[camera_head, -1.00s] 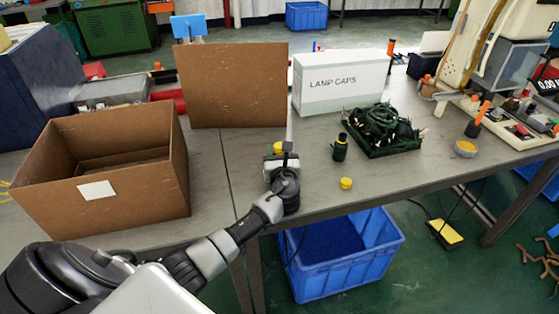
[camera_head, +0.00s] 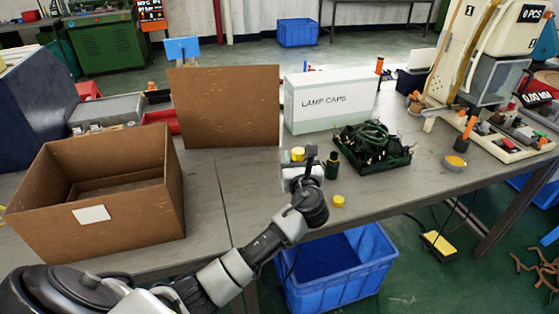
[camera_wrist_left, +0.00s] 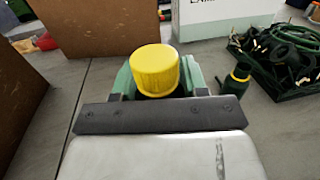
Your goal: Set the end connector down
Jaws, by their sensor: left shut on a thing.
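My left gripper (camera_head: 298,160) is shut on the end connector. The connector's round yellow top (camera_head: 298,153) shows above the fingers in the head view. In the left wrist view the yellow top (camera_wrist_left: 154,70) stands upright between the fingers (camera_wrist_left: 156,85), and the lower part is hidden by the gripper. I cannot tell how far its underside is from the grey table (camera_head: 215,165). A dark green connector with a yellow ring (camera_head: 332,165) stands just right of the gripper, and also shows in the left wrist view (camera_wrist_left: 238,78). My right gripper is out of view.
A loose yellow cap (camera_head: 339,201) lies near the table's front edge. A dark tray of green cables (camera_head: 398,160) lies right, before the white "LAMP CAPS" box (camera_head: 330,100). An open cardboard box (camera_head: 140,222) stands left, an upright cardboard panel (camera_head: 225,107) behind. Bare table lies left of the gripper.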

